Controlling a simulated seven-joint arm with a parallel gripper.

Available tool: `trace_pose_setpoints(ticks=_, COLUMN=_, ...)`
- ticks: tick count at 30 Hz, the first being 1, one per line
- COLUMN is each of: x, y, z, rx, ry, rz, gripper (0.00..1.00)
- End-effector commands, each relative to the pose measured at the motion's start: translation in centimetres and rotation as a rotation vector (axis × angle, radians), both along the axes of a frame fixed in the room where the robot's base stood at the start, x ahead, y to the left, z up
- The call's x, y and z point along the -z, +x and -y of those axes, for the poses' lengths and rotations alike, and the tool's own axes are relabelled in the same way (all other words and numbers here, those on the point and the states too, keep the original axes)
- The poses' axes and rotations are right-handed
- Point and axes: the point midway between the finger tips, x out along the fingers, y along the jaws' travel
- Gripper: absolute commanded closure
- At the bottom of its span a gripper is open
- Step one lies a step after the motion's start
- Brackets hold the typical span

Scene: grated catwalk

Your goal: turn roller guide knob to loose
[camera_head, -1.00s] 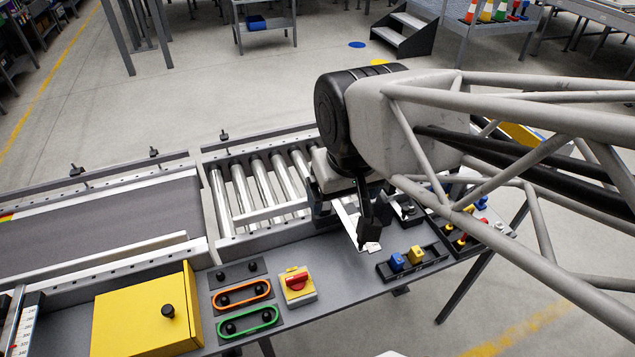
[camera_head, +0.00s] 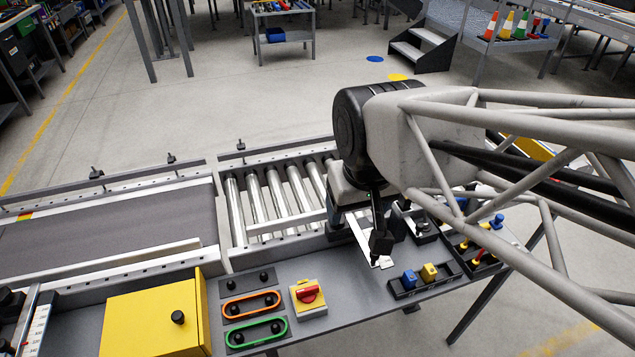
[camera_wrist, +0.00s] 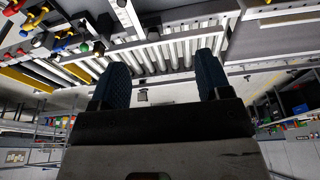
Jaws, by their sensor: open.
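Several black knobs stand on the conveyor's far rail. One black knob (camera_head: 240,146) is on the far rail beside the steel rollers (camera_head: 258,205); I take it as the roller guide knob, but no label for loose is readable. Rollers (camera_wrist: 150,58) lie beyond the fingers.
A yellow box (camera_head: 150,320), orange and green framed panels (camera_head: 251,305), and a red switch (camera_head: 308,293) sit on the near left table. A tray with blue and yellow blocks (camera_head: 425,280) is close right of my gripper. The grey belt (camera_head: 110,225) is clear.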

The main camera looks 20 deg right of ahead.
Motion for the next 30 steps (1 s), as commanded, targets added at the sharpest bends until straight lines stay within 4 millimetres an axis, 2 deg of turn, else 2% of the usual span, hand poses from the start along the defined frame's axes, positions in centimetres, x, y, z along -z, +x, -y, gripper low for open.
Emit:
trace_pose_setpoints(ticks=5, x=0.9, y=1.9, z=0.3, rx=0.037, ry=0.007, rz=-0.023, gripper=0.29)
trace_pose_setpoints(ticks=13, x=3.4, y=6.6, z=1.2, rx=0.136, ry=0.024, rz=-0.067, gripper=0.29)
trace_pose_setpoints(ticks=20, x=6.5, y=10.7, z=2.2, rx=0.227, ry=0.039, rz=-0.109, gripper=0.29)
trace_pose_setpoints(ticks=30, x=12.1, y=16.2, z=3.9, rx=0.363, ry=0.054, rz=-0.169, gripper=0.29)
